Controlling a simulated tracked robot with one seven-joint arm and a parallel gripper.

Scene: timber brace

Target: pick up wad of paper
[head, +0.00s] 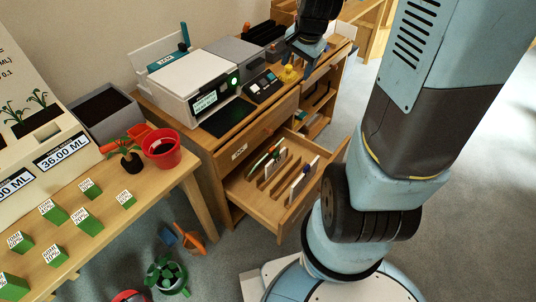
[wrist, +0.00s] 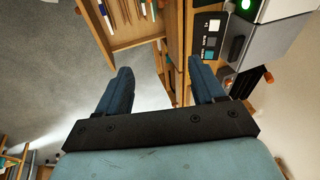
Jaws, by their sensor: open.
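I cannot make out a wad of paper for certain in either view. A small yellow lump (head: 289,75) sits on the cabinet top just below my gripper; it is too small to tell what it is. My gripper (head: 302,52) is above the right end of the cabinet top in the head view. In the wrist view my gripper (wrist: 160,72) has its two blue fingers spread wide, with nothing between them but the cabinet's edge and floor behind.
The wooden cabinet has an open drawer (head: 270,185) with upright dividers; the drawer also shows in the wrist view (wrist: 125,35). A white printer-like machine (head: 195,85) and a dark keypad device (head: 262,86) stand on top. A table at left holds a red pot (head: 163,150) and green blocks (head: 90,222).

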